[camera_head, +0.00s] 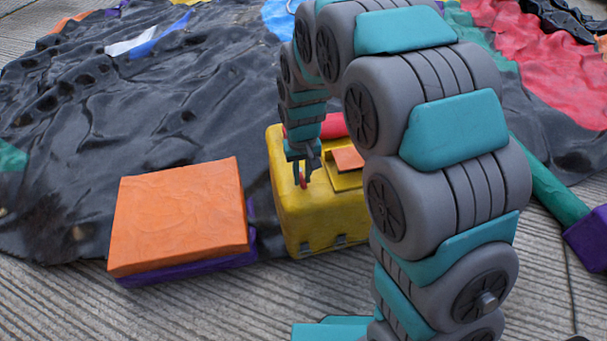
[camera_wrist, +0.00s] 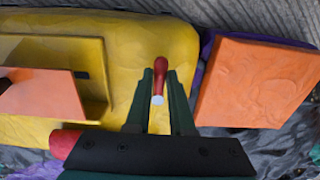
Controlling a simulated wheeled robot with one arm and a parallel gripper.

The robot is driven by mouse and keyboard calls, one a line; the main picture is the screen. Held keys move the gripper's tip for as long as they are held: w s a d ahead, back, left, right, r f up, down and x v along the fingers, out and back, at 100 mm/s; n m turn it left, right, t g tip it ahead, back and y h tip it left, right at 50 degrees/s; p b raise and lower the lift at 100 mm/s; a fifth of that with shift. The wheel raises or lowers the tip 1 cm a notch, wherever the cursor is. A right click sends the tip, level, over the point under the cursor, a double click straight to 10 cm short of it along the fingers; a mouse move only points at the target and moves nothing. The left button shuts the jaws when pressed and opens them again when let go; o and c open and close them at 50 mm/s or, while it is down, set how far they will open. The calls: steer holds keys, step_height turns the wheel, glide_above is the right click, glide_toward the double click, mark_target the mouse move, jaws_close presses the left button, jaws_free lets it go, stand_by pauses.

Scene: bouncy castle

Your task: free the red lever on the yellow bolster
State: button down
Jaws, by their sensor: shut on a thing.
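The yellow bolster (camera_head: 318,222) stands on the floor in the middle of the head view, left of my arm. It fills much of the wrist view (camera_wrist: 130,35). The red lever (camera_wrist: 160,66) is a thin rod with a pale end, at the bolster's end nearest the orange block. It also shows small in the head view (camera_head: 303,181), under my gripper (camera_head: 303,170). In the wrist view, my gripper's two fingers (camera_wrist: 160,75) are on either side of the lever, shut on it. The fingers partly hide the lever.
An orange block (camera_head: 180,215) on a purple slab (camera_head: 190,270) lies close left of the bolster. An orange plate (camera_head: 347,159) sits in a raised yellow frame on the bolster. A red rounded thing (camera_head: 332,126) is behind. Crumpled black sheeting (camera_head: 120,120) covers the ground beyond.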

mark_target(303, 180)
stand_by(0.4)
steer(key=c, duration=0.8)
jaws_free()
step_height(303, 180, up, 8)
steer(key=shift+f, duration=0.1)
steer(key=s+d+r+m+p, duration=0.1)
steer(key=s+d+r, duration=0.2)
steer(key=s+d, duration=0.25)
steer(key=s+d+r+m, duration=0.1)
steer(key=s+d+r, duration=0.3)
steer(key=s+d, duration=0.15)
steer(key=shift+m+g, duration=0.6)
steer(key=shift+g, duration=0.3)
steer(key=s+d, duration=0.2)
steer(key=s, duration=0.4)
steer(key=s+d+r+p, duration=0.1)
steer(key=s+d, duration=0.1)
steer(key=s, duration=0.4)
steer(key=s+d+r, duration=0.1)
steer(key=s+d, duration=0.1)
steer(key=s, duration=0.5)
steer(key=shift+d, duration=0.25)
